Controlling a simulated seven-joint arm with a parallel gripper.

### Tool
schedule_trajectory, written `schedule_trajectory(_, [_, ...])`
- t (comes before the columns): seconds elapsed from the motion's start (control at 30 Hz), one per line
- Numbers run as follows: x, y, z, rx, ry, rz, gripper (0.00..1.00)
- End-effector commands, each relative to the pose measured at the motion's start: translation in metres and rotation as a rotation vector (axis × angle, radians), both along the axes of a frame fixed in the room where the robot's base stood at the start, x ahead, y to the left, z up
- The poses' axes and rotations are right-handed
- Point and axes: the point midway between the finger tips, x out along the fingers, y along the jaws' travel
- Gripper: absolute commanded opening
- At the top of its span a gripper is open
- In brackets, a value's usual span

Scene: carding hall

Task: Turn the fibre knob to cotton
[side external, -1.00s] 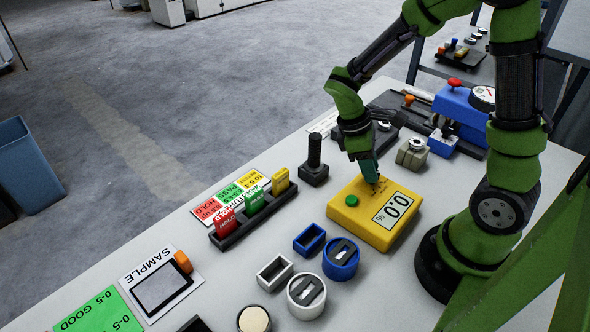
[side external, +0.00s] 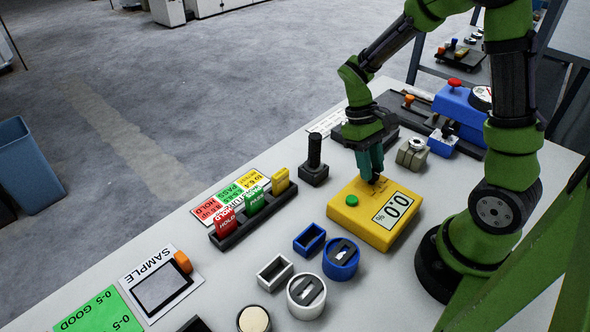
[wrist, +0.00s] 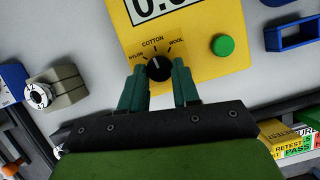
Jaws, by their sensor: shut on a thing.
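The yellow meter box (side external: 352,232) sits on the table with a display reading 0.0 % and a green button (wrist: 223,46). The black fibre knob (wrist: 159,69) is on its top face, with nylon, cotton and wool labels around it in the wrist view. The knob's small white mark points roughly at the cotton label (wrist: 152,43). My gripper (wrist: 159,77) is shut on the knob, one teal finger on each side. In the side external view my gripper (side external: 371,178) points down at the box and mostly hides the knob.
A black post (side external: 314,160) and a rack of red, green and yellow tags (side external: 249,209) stand to the left of the box. Blue and white cups and small trays lie in front. A grey block with a dial (side external: 412,153) stands behind.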

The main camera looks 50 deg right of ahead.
Motion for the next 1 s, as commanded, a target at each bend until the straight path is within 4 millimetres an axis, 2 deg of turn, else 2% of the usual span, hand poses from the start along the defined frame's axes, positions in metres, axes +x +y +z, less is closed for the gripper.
schedule_trajectory(0.3, [0.0008,-0.0009,0.0009,0.000,-0.003,-0.095,0.00])
schedule_trajectory(0.73, [0.0009,-0.0011,0.0011,0.001,-0.004,-0.103,0.00])
schedule_trajectory(0.77, [0.0009,-0.0011,0.0011,0.001,-0.004,-0.103,0.32])
schedule_trajectory(0.9, [0.0007,-0.0010,0.0008,0.000,-0.003,-0.103,0.54])
schedule_trajectory(1.0, [0.0004,-0.0011,0.0006,0.001,-0.002,-0.102,0.56])
